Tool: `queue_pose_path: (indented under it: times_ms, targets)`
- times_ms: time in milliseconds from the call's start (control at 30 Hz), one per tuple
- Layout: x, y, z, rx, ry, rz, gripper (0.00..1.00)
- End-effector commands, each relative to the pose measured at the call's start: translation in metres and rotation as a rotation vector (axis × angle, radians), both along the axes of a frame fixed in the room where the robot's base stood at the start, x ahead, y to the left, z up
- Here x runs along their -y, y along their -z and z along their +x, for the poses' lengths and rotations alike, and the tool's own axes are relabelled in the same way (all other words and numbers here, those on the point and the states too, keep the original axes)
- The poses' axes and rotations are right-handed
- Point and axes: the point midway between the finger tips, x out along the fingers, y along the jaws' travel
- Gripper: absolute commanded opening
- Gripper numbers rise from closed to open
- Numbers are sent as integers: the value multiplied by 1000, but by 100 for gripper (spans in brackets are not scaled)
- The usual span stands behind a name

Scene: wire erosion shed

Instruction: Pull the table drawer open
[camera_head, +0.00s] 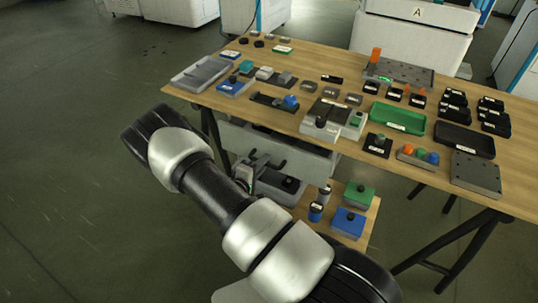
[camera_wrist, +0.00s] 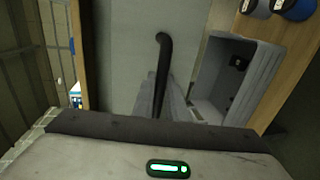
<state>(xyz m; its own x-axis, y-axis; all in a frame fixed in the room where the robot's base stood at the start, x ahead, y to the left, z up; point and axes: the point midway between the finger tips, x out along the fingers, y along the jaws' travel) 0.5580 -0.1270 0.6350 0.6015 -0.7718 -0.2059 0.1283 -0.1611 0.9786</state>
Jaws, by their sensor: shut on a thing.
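The table (camera_head: 330,60) has a light grey drawer (camera_head: 310,152) under its front edge; its grey front panel also fills the upper middle of the wrist view (camera_wrist: 115,60). A black bar handle (camera_wrist: 163,65) stands off that panel. My gripper (camera_wrist: 160,100) has its two grey fingers on either side of the handle and is shut on it. I cannot tell how far the drawer is pulled out.
Below the drawer, a low wooden board (camera_head: 366,225) carries a grey open bin (camera_head: 262,190) with a dark block inside, small cylinders (camera_head: 316,212), a green box (camera_head: 358,194) and a blue box (camera_head: 347,225). The bin is right of my fingers in the wrist view. Floor at left is clear.

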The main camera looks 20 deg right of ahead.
Motion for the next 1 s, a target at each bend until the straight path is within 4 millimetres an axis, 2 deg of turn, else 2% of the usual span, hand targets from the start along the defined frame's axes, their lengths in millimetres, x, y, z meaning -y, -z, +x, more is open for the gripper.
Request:
queue_pose_path:
  times_ms: [33,200,500,700,1000]
  targets:
    - [-13,-1,-8,-3,-6,1,0]
    - [-49,0,-37,-3,-6,0,0]
    - [-106,1,-82,-1,-5,0,0]
    - [-132,0,-102,-1,-3,1,0]
    - [-148,0,-115,0,-1,0,0]
